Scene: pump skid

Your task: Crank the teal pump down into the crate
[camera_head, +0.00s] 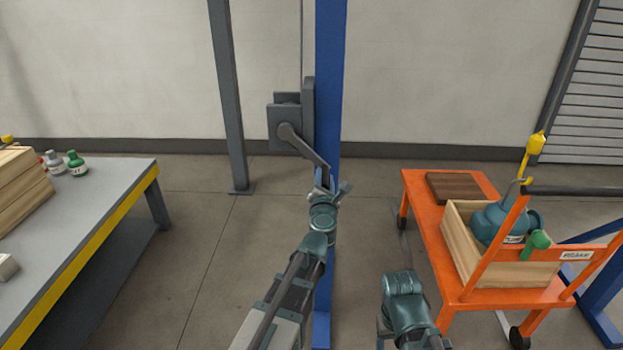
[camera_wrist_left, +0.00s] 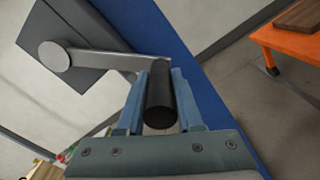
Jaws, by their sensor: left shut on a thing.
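The teal pump (camera_head: 489,222) is at the wooden crate (camera_head: 460,247), its lower part hidden behind the crate wall. I cannot tell whether it rests on the crate floor. My left gripper (camera_head: 326,182) is at the crank's lower end. In the left wrist view its fingers (camera_wrist_left: 160,100) are shut around the black handle (camera_wrist_left: 160,103). My right gripper does not show.
The crate stands on an orange cart (camera_head: 437,232) with a brown board (camera_head: 462,187). The blue post (camera_head: 329,80) rises beside the winch. A grey workbench (camera_head: 100,200) with bottles (camera_head: 76,163) and wood stands at left. Floor between bench and post is clear.

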